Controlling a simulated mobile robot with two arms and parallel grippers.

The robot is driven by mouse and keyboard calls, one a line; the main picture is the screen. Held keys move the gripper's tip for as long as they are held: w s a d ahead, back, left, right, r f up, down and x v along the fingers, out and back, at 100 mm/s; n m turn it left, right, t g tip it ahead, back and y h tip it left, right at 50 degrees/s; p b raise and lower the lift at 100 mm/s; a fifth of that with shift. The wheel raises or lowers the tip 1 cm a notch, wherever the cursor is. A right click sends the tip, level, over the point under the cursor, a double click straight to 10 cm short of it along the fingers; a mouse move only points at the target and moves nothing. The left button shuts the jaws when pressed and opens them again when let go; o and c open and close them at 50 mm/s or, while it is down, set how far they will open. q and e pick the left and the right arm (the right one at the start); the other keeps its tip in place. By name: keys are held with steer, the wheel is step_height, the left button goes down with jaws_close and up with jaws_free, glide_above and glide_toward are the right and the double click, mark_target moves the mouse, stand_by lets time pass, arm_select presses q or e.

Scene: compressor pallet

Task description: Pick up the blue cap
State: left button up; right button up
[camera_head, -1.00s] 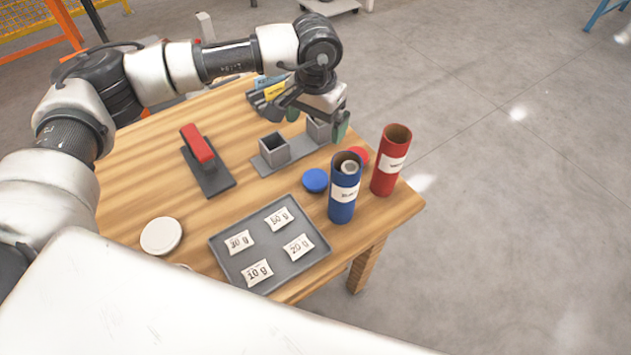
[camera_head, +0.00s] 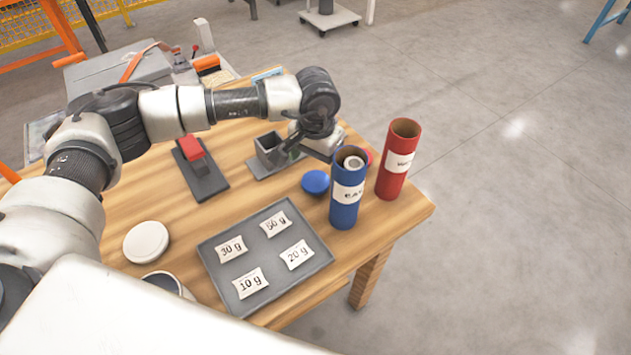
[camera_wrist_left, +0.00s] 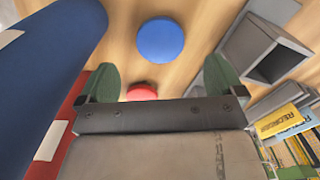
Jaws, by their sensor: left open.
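The blue cap (camera_head: 315,182) lies flat on the wooden table, just left of the blue tube (camera_head: 346,190). In the left wrist view the blue cap (camera_wrist_left: 161,40) is round and sits ahead of the fingertips. My left gripper (camera_head: 305,150) is behind the cap and left of the blue tube; the arm partly hides its fingers. In the left wrist view its two green fingers (camera_wrist_left: 160,82) are apart with nothing between them that they touch. The blue tube (camera_wrist_left: 45,70) stands close by the left finger there. My right gripper is not seen.
A red tube (camera_head: 396,165) stands at the table's right edge, and a red cap (camera_wrist_left: 142,92) lies nearby. A grey holder with square cups (camera_head: 268,152) is beside the gripper. A grey tray (camera_head: 222,278) with labelled packets is in front. A white lid (camera_head: 146,242) lies at left.

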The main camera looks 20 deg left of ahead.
mark_target(316, 180)
arm_select(q)
steer(key=shift+f+p, duration=0.3)
steer(key=shift+f, duration=2.85)
steer(key=c, duration=1)
